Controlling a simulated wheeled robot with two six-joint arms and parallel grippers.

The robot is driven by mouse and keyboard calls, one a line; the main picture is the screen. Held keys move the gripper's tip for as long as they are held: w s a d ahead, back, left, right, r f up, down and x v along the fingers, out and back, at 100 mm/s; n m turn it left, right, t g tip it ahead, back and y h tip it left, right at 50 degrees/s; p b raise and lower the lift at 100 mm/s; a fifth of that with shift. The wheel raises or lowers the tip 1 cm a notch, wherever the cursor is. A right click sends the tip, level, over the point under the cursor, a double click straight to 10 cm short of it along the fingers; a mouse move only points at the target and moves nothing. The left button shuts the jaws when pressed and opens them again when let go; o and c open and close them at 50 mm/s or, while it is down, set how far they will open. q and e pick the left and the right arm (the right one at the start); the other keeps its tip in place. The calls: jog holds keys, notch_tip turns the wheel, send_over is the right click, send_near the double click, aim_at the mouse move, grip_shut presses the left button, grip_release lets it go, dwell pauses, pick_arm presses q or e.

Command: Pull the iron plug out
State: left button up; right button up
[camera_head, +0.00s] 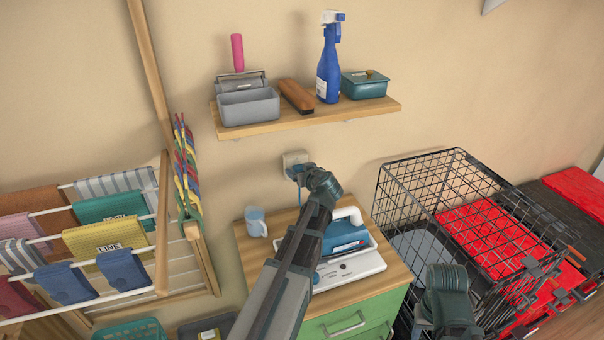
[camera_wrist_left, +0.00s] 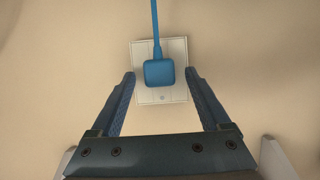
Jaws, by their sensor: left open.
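The iron plug (camera_wrist_left: 159,74) is blue and sits in a white wall socket (camera_wrist_left: 146,50), with a blue cord running up from it in the left wrist view. My left gripper (camera_wrist_left: 161,80) is open, with one finger on each side of the plug and visible gaps between. In the head view my left gripper (camera_head: 304,174) is at the wall socket (camera_head: 292,158) and mostly hides the plug. The blue iron (camera_head: 342,232) rests on a white base (camera_head: 350,268) on the cabinet. My right gripper (camera_head: 446,312) is at lower right; its fingers do not show clearly.
A wooden shelf (camera_head: 345,113) with a blue spray bottle (camera_head: 328,70) hangs above the socket. A mug (camera_head: 256,222) stands on the cabinet top (camera_head: 253,252). A drying rack (camera_head: 161,225) is at left, a wire crate (camera_head: 432,165) at right.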

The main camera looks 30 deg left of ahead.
pick_arm(q)
grip_shut()
dwell(0.7)
jog(key=shift+s+d, duration=0.1)
jog(key=shift+s+d, duration=1.05)
jog(key=shift+d, duration=0.2)
jog(key=s+d, duration=0.2)
jog(key=d, duration=0.1)
jog(key=shift+s, duration=0.3)
jog(key=shift+d, duration=0.1)
dwell(0.4)
